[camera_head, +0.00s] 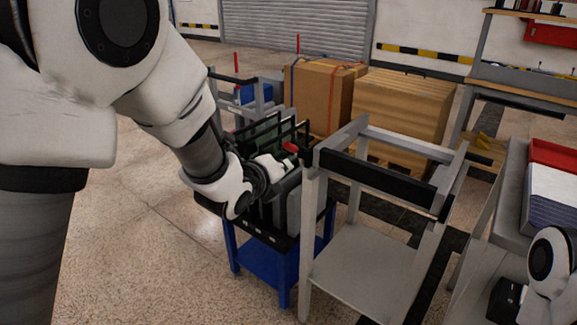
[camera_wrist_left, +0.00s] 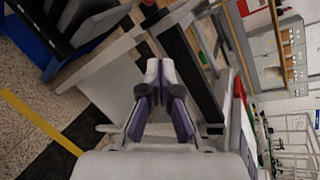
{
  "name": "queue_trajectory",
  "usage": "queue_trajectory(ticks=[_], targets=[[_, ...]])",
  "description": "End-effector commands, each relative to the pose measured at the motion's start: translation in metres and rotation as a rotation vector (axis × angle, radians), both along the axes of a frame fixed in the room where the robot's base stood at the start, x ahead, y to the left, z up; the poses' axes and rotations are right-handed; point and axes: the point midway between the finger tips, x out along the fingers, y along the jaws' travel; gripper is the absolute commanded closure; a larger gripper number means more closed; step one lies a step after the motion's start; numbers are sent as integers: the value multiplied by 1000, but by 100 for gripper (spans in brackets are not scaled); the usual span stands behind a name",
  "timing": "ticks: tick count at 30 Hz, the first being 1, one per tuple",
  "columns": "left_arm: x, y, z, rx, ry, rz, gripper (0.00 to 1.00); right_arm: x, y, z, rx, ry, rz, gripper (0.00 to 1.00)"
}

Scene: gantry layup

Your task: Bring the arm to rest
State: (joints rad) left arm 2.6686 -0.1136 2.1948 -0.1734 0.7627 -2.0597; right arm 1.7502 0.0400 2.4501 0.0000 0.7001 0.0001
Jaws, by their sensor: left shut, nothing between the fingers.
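My left arm comes in from the left in the head view. My left gripper (camera_head: 286,166) is over the slotted black rack on the blue stand (camera_head: 265,262), close beside the grey metal frame (camera_head: 372,178). In the left wrist view the gripper (camera_wrist_left: 163,66) has its two fingers together, with nothing between them. The grey frame's bars show just beyond the fingertips (camera_wrist_left: 190,60). Whether the fingers touch anything cannot be told. Part of my right arm (camera_head: 553,262) shows at the lower right; its fingers are not visible.
Upright dark panels (camera_head: 270,132) stand in the rack, near the gripper. A cardboard box (camera_head: 318,95) and a wooden crate (camera_head: 402,110) are behind. A grey table (camera_head: 490,262) with a red-edged tray (camera_head: 553,152) is at the right. Speckled floor at the left is clear.

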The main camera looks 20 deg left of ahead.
Motion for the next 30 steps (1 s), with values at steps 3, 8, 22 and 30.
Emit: queue_trajectory(ticks=[3, 8, 22, 30], targets=[[-1, 0, 0, 0, 0, 0, 100, 0, 0, 0, 0, 0, 0, 60], [-1, 0, 0, 0, 0, 0, 100, 0, 0, 0, 0, 0, 0, 60], [-39, 11, -174, -31, 331, 29, 100, 0, 0, 0, 0, 0, 0, 60], [-197, 35, -362, -335, 853, 402, 100, 0, 0, 0, 0, 0, 0, 60]])
